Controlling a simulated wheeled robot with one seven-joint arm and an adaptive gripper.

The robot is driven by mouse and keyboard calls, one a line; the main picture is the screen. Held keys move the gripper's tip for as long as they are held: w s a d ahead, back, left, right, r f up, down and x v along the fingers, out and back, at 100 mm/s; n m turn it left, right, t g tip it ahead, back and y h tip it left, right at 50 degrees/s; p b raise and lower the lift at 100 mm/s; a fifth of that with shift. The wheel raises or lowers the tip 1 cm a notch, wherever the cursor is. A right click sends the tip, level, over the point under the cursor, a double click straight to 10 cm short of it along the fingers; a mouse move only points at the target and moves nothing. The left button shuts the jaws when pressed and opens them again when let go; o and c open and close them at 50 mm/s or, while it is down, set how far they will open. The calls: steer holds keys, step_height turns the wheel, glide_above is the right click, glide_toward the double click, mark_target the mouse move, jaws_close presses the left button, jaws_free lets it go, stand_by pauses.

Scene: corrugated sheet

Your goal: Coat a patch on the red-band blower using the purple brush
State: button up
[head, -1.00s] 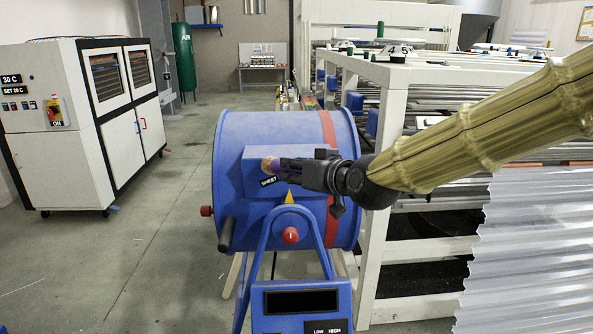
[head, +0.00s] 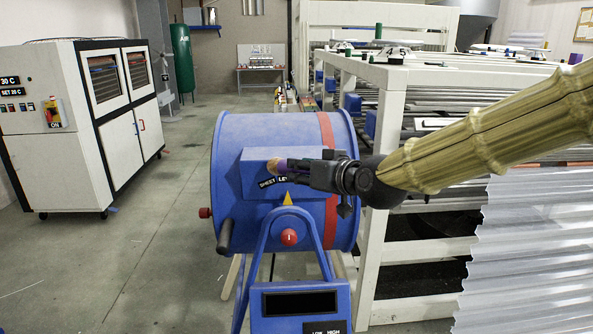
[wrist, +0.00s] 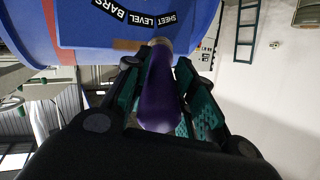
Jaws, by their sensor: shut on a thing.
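The blower (head: 240,208) is a large blue drum on a blue stand, with a red band (head: 328,130) around its right side. A blue box with a yellow pointer and a "SHEET LEVEL" label (head: 276,182) is on its front. My gripper (head: 290,172) is shut on the purple brush (wrist: 160,95), in front of that box.
A white rack frame (head: 392,150) with metal bars stands right of the blower. Corrugated sheets (head: 530,250) are at the lower right. A white cabinet (head: 90,125) stands at the left. The floor between the cabinet and blower is clear.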

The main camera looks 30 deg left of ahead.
steer(key=shift+s+a, duration=0.5)
steer(key=shift+a, duration=0.4)
stand_by(0.4)
steer(key=shift+d, duration=0.1)
steer(key=shift+s+d+b, duration=0.15)
steer(key=shift+s+d, duration=0.35)
steer(key=shift+s, duration=0.35)
steer(key=shift+s+d+b, duration=0.2)
steer(key=shift+s+d, duration=0.35)
steer(key=shift+s, duration=0.3)
steer(key=shift+s+d+b, duration=0.15)
steer(key=shift+s+d, duration=0.35)
steer(key=shift+s, duration=0.35)
steer(key=shift+s+d, duration=0.4)
steer(key=shift+s, duration=0.25)
steer(key=shift+s+d, duration=0.35)
steer(key=shift+s, duration=0.25)
